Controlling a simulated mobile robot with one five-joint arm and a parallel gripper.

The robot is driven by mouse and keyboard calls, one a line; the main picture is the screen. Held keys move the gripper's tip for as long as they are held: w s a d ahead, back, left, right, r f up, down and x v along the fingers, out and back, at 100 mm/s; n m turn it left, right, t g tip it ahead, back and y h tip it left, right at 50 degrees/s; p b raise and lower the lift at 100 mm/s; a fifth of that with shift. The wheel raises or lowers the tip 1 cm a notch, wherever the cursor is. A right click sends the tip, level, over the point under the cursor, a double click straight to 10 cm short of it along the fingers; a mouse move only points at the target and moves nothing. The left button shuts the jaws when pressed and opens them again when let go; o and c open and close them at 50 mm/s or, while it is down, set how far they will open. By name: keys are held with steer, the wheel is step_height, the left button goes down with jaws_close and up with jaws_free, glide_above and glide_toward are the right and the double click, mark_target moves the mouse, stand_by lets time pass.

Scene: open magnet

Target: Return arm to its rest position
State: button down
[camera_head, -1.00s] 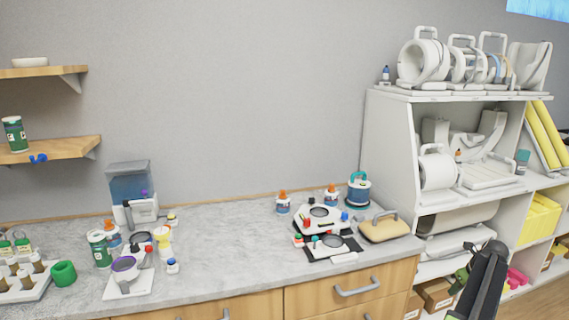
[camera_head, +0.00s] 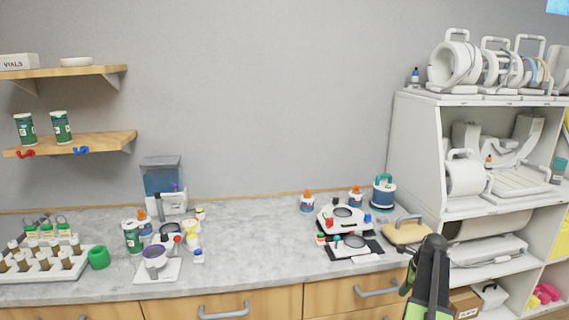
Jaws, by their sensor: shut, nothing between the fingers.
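My gripper (camera_head: 432,262) shows at the lower right of the head view, black with green parts on the arm below it. It points upward, with its fingers together and nothing seen between them. It is in front of the lower part of the white shelf unit (camera_head: 413,150) and the right end of the counter. It appears apart from both, though the exact gap cannot be told.
The grey counter (camera_head: 255,245) holds a white vial rack (camera_head: 45,265), a blue dispenser (camera_head: 163,178) and bottles at left. White devices (camera_head: 342,217) and a tan pad (camera_head: 405,232) stand at right. The middle is clear. Wooden shelves (camera_head: 110,138) hang at left.

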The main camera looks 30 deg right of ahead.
steer(key=w+a+n+g, duration=0.1)
steer(key=w+a+n, duration=0.3)
steer(key=a, duration=0.6)
steer(key=w+a+n, duration=0.3)
steer(key=a+n, duration=0.2)
steer(key=a, duration=0.4)
steer(key=w+a+n+g, duration=0.1)
steer(key=w+a+n, duration=0.3)
steer(key=a, duration=0.6)
steer(key=s+a+n, duration=0.2)
steer(key=a+n, duration=0.5)
steer(key=a, duration=0.7)
steer(key=s+a+n+g+p, duration=0.1)
steer(key=s+a+n, duration=0.1)
steer(key=a+n, duration=0.6)
steer(key=a, duration=0.5)
steer(key=shift+s+a+r+n, duration=0.15)
steer(key=shift+a+r+n, duration=0.15)
steer(key=shift+a+r, duration=0.1)
